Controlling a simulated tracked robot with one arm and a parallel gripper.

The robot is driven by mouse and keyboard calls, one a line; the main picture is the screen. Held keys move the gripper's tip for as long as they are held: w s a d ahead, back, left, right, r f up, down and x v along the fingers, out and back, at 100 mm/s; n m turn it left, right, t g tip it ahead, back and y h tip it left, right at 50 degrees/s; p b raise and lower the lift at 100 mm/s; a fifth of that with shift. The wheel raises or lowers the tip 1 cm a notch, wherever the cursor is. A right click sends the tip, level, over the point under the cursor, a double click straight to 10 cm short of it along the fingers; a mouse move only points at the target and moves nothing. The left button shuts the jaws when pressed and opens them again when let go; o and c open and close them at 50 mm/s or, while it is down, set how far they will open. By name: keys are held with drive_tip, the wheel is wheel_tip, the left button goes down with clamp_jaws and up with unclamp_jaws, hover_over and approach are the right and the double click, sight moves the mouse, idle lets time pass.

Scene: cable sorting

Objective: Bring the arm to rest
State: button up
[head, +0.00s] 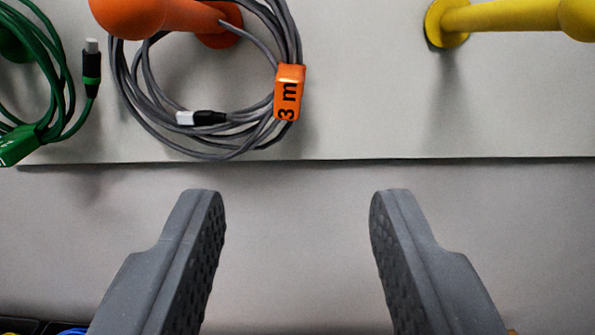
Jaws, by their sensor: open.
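My gripper (297,200) is in the lower half of the head view. Its two grey fingers are wide apart with nothing between them. Behind the gap I see only the plain grey wall.
A green cable (55,75) hangs at left. A yellow peg (500,17) at right is bare in view. Dark bins (20,325) show at bottom left.

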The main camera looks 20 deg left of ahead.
wheel_tip(320, 180, up, 18)
drive_tip(key=r+m+h+b, duration=0.1)
drive_tip(key=m+h+b, duration=0.2)
drive_tip(key=h+b, duration=0.35)
drive_tip(key=s+a+r+g+b, duration=0.1)
drive_tip(key=s+a+r, duration=0.2)
drive_tip(key=s+a, duration=0.2)
drive_tip(key=s+a+r+b, duration=0.1)
drive_tip(key=s+a+r, duration=0.3)
drive_tip(key=s, duration=0.5)
drive_tip(key=shift+s+a+r+g+y, duration=0.25)
drive_tip(key=shift+s+a+g+y, duration=0.05)
drive_tip(key=shift+a+g+y, duration=0.15)
drive_tip(key=shift+c, duration=0.6)
